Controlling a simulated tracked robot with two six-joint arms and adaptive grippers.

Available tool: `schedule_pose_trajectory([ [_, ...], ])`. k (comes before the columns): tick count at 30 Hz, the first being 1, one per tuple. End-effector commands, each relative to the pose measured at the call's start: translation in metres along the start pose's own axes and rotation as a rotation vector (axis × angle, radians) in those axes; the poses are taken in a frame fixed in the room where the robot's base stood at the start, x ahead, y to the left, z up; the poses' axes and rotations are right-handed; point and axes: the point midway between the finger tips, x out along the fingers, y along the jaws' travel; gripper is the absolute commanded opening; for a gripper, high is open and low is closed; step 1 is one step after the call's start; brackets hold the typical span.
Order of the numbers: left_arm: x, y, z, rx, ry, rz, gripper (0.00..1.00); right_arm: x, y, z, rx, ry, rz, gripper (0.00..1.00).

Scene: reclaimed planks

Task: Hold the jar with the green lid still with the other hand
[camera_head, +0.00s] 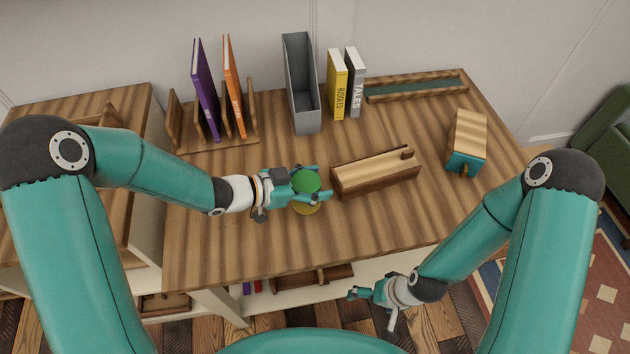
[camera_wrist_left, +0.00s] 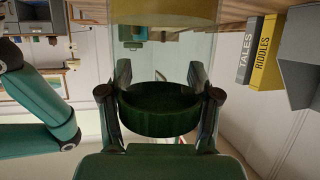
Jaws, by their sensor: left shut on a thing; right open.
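The jar with the green lid (camera_head: 306,180) is on the left-middle part of the wooden desk, with yellow contents showing low in it. My left gripper (camera_head: 312,184) reaches it from the left and is shut on it. In the left wrist view the dark green lid (camera_wrist_left: 160,112) lies between the two fingers, and the clear glass and yellow contents (camera_wrist_left: 165,12) extend beyond them. Whether the jar's base touches the desk I cannot tell. My right gripper (camera_head: 375,307) is open and empty, low in front of the desk's front edge, apart from the jar.
A wooden box with a handle (camera_head: 375,175) lies just right of the jar. A teal-sided wooden block (camera_head: 467,143) is further right. Behind stand a rack with purple (camera_head: 206,90) and orange books, a grey holder (camera_head: 301,85), and yellow (camera_head: 337,85) and grey books. The front desk surface is clear.

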Motion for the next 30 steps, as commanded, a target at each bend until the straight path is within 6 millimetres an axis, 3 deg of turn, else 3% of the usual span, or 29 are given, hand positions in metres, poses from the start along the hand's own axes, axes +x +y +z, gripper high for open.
schedule_pose_trajectory([
  [12,0.0,-0.001,-0.001,-0.002,0.002,-0.006,0.0,0.0,-0.004,0.0,-0.016,0.0,-0.001,1.0],
  [17,-0.001,-0.01,-0.005,-0.026,0.001,-0.065,0.0,0.0,-0.003,0.0,-0.015,0.0,-0.001,1.0],
  [25,-0.016,-0.06,-0.005,-0.149,0.0,-0.357,0.0,0.0,-0.003,0.0,-0.015,0.0,-0.001,1.0],
  [30,-0.042,-0.101,0.013,-0.252,-0.002,-0.605,0.0,0.0,-0.003,0.0,-0.015,0.0,-0.001,1.0],
])
